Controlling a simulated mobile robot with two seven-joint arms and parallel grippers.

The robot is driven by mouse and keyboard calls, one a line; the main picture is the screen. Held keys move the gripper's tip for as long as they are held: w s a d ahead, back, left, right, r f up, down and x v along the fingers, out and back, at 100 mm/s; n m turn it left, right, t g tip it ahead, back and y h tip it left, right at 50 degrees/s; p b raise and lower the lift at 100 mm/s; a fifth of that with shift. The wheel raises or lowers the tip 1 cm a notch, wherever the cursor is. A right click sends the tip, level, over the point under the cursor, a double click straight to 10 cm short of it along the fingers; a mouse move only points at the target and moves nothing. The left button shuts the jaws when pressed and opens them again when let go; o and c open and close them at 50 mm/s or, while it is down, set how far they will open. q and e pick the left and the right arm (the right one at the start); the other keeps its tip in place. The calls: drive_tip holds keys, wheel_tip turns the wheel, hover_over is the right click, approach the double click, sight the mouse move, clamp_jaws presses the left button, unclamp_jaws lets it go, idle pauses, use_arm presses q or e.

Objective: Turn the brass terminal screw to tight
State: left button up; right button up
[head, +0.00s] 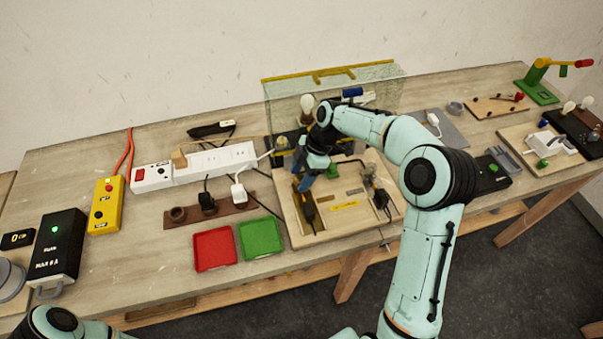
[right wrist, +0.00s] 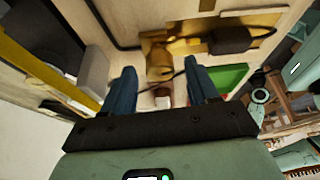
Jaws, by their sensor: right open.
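A pale wooden wiring board (head: 345,225) lies near the middle of the table. My right gripper (head: 304,182) is above its left part and points down. In the right wrist view its two blue fingers (right wrist: 162,92) are apart, with nothing seen held between them. A brass terminal part (right wrist: 158,62) lies on the board just beyond the gap between the fingertips. I cannot tell its screw head clearly or how tight it is. In the head view my right gripper and arm hide that spot. Only part of my left arm shows at the lower left; its gripper is out of view.
A clear panel (head: 385,78) with a yellow top edge stands behind the board. A black plug (head: 309,213) and a green part (head: 332,171) are near the gripper. A white power strip (head: 195,167) and red (head: 214,249) and green (head: 260,238) trays lie to the left.

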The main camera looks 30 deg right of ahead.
drive_tip(key=c, duration=1)
drive_tip(key=m+b, duration=0.1)
drive_tip(key=m+t+b, duration=0.1)
drive_tip(key=shift+s+f+m+h, duration=0.15)
drive_tip(key=shift+s+m+h, duration=0.05)
drive_tip(key=shift+m+h, duration=0.1)
drive_tip(key=shift+c, duration=0.2)
use_arm(q)
drive_tip(key=s+f, duration=0.2)
drive_tip(key=f, duration=0.1)
drive_tip(key=shift+s, duration=0.2)
use_arm(e)
drive_tip(key=shift+w+m, duration=0.1)
drive_tip(key=shift+m, duration=0.2)
drive_tip(key=o, duration=1)
drive_tip(key=shift+o, duration=0.2)
